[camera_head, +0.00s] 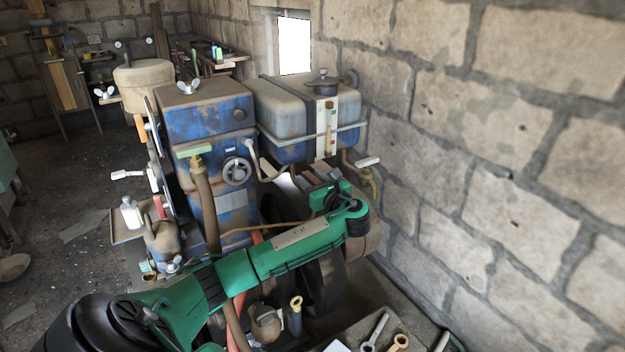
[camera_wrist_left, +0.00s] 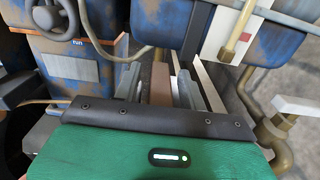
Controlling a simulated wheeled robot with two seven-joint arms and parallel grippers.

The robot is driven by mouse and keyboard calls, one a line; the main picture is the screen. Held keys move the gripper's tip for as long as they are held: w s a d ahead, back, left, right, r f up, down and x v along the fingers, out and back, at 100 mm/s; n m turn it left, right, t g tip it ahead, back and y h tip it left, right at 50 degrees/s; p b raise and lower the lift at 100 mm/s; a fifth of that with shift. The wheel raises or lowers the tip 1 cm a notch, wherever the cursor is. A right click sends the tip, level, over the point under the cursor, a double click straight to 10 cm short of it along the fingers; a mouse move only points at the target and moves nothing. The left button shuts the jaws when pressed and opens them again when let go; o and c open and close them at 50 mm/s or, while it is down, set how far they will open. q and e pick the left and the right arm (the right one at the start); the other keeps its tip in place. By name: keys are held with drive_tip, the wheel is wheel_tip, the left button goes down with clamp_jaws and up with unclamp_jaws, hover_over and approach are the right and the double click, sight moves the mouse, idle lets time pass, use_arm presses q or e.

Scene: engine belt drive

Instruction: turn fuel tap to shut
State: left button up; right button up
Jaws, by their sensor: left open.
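The fuel tap (camera_head: 373,184) is a brass fitting with a white lever (camera_head: 367,162), below the right end of the blue-grey fuel tank (camera_head: 287,107). In the left wrist view the tap's brass body (camera_wrist_left: 277,140) and white lever (camera_wrist_left: 296,105) are at the right edge. The lever sticks out sideways, roughly level. My left gripper (camera_head: 302,178) is under the tank, left of the tap and apart from it. In the left wrist view its two grey fingers (camera_wrist_left: 160,82) are spread with nothing clearly held between them. My right gripper is not in view.
A blue engine block (camera_head: 212,125) with a round handwheel (camera_head: 236,171) stands left of the gripper. A bent pipe (camera_head: 262,165) runs close by. A stone wall (camera_head: 480,150) rises right of the tap. Spanners (camera_head: 375,331) lie at the bottom right.

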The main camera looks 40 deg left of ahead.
use_arm(q)
clamp_jaws()
